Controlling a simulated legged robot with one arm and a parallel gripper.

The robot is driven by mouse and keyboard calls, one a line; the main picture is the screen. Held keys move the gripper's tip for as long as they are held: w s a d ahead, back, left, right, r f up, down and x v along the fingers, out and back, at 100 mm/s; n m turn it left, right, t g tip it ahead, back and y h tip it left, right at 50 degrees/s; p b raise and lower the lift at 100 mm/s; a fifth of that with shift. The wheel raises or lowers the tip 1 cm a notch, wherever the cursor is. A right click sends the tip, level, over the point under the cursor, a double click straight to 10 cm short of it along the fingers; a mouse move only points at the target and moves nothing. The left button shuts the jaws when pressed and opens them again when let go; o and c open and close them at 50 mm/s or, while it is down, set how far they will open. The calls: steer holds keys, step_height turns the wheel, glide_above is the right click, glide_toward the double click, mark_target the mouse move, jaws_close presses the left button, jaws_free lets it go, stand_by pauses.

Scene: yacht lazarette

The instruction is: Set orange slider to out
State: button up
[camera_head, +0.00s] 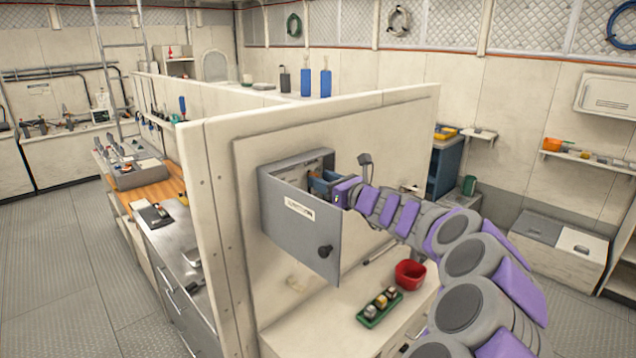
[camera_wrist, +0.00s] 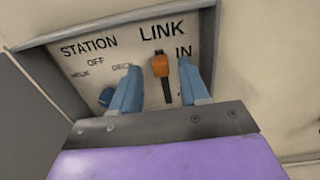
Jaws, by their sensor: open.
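The orange slider (camera_wrist: 160,66) sits at the upper end of a dark vertical slot on a panel (camera_wrist: 95,64), under the word LINK and beside the word IN. My gripper (camera_wrist: 160,85) is open, with one blue finger on each side of the slider; I cannot tell whether either finger touches it. A blue knob (camera_wrist: 105,97) is partly hidden by the left finger, under the words STATION and OFF. In the head view, my gripper (camera_head: 325,184) reaches into a grey wall box (camera_head: 300,222) whose door hangs open; the slider is hidden there.
Below are a counter with a red bowl (camera_head: 410,274) and a green tray (camera_head: 378,309) of small items. A small lever (camera_head: 365,160) shows by the box's right side.

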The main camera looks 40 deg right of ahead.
steer(key=shift+w+a+f, duration=0.15)
steer(key=shift+w, duration=0.7)
steer(key=shift+a, duration=0.3)
steer(key=shift+c, duration=0.5)
steer(key=shift+d, duration=0.1)
steer(key=c, duration=0.3)
steer(key=shift+d, duration=0.6)
steer(key=c, duration=0.3)
steer(key=shift+s, duration=0.1)
steer(key=shift+c, duration=0.7)
steer(key=shift+a, duration=0.3)
jaws_close()
steer(key=shift+d, duration=0.1)
